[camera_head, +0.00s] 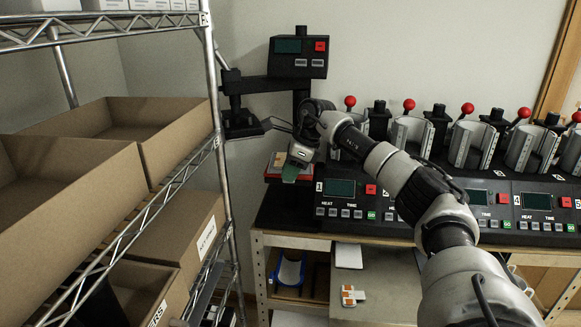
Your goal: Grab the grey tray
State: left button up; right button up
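My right arm reaches in from the lower right, across the row of mug presses. My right gripper (291,170) is at the flat press on the left end of the bench, just above its red-edged lower plate (276,179). A small green patch shows at the gripper's tip; I cannot tell what it is or whether the fingers are open. I cannot clearly make out a grey tray. A flat grey surface (378,290) shows below the bench top, but I cannot tell whether it is the tray. My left gripper is out of view.
Mug presses with red-knobbed levers (409,105) line the bench. A wire shelf (205,150) with cardboard boxes (75,190) stands close on the left. A blue-edged bin (290,272) sits below the bench. The flat press head (300,57) rises behind my gripper.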

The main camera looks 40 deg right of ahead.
grip_shut()
jog(key=shift+r, duration=0.1)
